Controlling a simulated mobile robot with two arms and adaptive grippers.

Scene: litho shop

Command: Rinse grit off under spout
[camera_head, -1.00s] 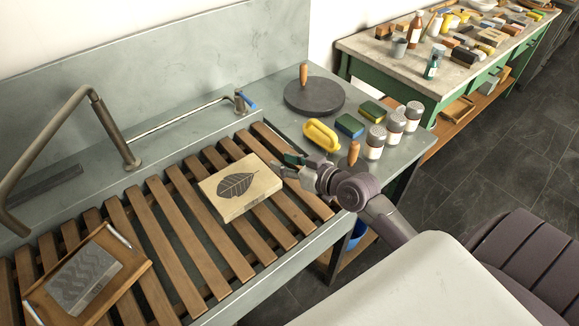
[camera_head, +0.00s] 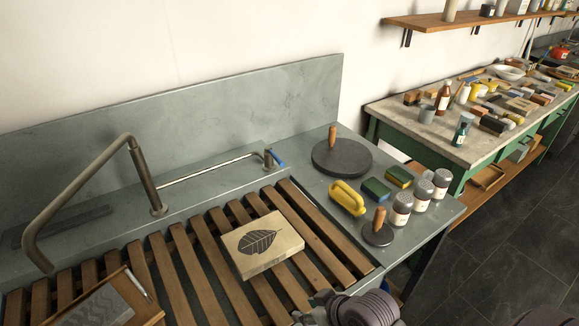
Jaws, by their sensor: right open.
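The pale stone block (camera_head: 285,240) with a dark leaf print lies flat on the wooden slats (camera_head: 207,262) over the sink. The bent metal spout (camera_head: 80,180) rises to the left of it. A thin pipe (camera_head: 212,170) runs from the spout base to a valve with a blue lever (camera_head: 277,158). No water shows at the spout. My right gripper (camera_head: 308,310) is at the bottom edge, below the block in the picture, open and apart from it. It is partly cut off by the frame. My left gripper is not in view.
A framed piece with a zigzag pattern (camera_head: 103,308) sits at lower left, cut off. On the right ledge are a dark round disc (camera_head: 342,158), a yellow handled tool (camera_head: 348,198), sponges (camera_head: 376,190), shakers (camera_head: 402,208) and a smaller handled disc (camera_head: 377,234). A cluttered bench (camera_head: 440,137) stands beyond.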

